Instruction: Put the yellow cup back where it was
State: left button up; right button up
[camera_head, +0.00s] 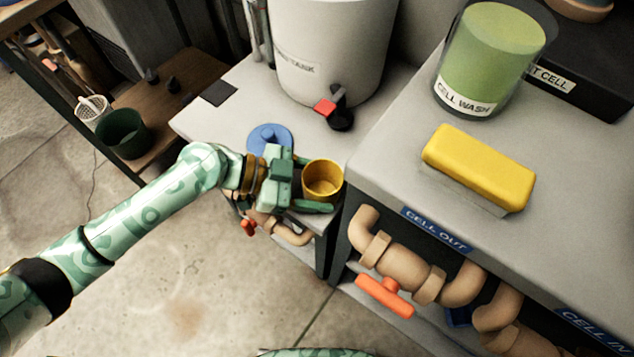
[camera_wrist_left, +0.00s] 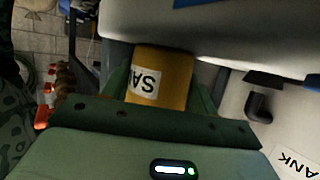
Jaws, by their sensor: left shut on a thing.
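The yellow cup (camera_head: 322,179) is upright, with its open top facing up, at the front right of the low grey bench top. My left gripper (camera_head: 318,186) comes in from the left and is shut on the cup, one finger on each side. In the left wrist view the cup (camera_wrist_left: 162,78) sits between the green fingers (camera_wrist_left: 160,88), with a white label partly readable as "SA". The cup's base is hidden, so I cannot tell whether it touches the bench. My right gripper is not in view.
A blue round piece (camera_head: 269,139) lies on the bench (camera_head: 225,122) behind my gripper. A white tank (camera_head: 325,50) with a red-handled tap (camera_head: 326,107) stands behind. The taller counter (camera_head: 400,170), bearing a yellow block (camera_head: 478,168) and green container (camera_head: 490,60), rises close right of the cup.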

pick_arm(q)
jog(key=shift+s+f, duration=0.1)
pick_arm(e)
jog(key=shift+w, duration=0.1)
pick_arm(q)
jog(key=o, duration=1)
jog(key=shift+a, duration=0.25)
jog(key=p+v, duration=0.1)
jog(key=v, duration=1)
jog(key=shift+a+r+p, duration=0.25)
jog(key=shift+r+p, duration=0.05)
jog(key=shift+p, duration=0.15)
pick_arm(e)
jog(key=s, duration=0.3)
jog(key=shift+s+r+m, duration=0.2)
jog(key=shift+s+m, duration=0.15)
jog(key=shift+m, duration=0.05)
